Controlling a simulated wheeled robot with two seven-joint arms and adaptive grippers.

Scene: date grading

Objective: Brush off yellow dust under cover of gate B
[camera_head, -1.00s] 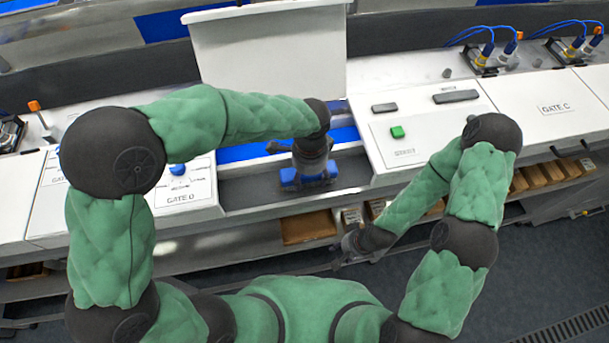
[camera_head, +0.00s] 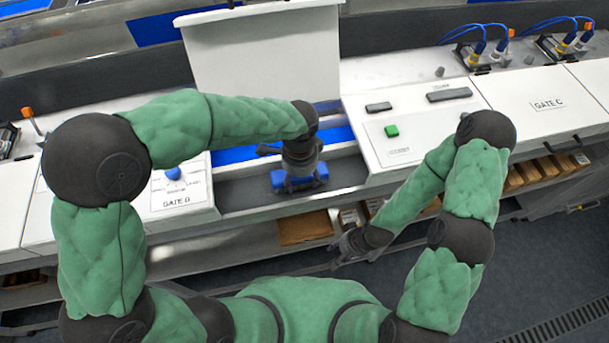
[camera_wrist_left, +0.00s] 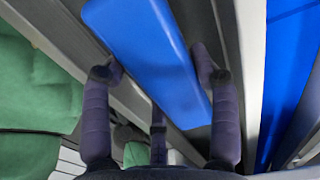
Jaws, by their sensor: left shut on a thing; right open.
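My left gripper (camera_head: 300,177) is shut on a blue block-shaped thing (camera_wrist_left: 150,50), held over the front edge of an open bay in the bench. The blue thing fills the space between my fingers in the left wrist view; any bristles are hidden. A white cover panel (camera_head: 265,65) stands raised behind the bay, with a blue belt (camera_head: 238,155) below it. The gate label (camera_head: 182,203) left of the bay is hard to read. No yellow dust can be made out. My right gripper (camera_head: 348,245) is open and empty, low in front of the bench.
Right of the bay is a white panel with a green button (camera_head: 391,130) and dark plates. A blue knob (camera_head: 173,173) sits left of it. The GATE C panel (camera_head: 549,104) and cabled connectors lie further right. A shelf with brown boxes (camera_head: 305,228) runs below the bench.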

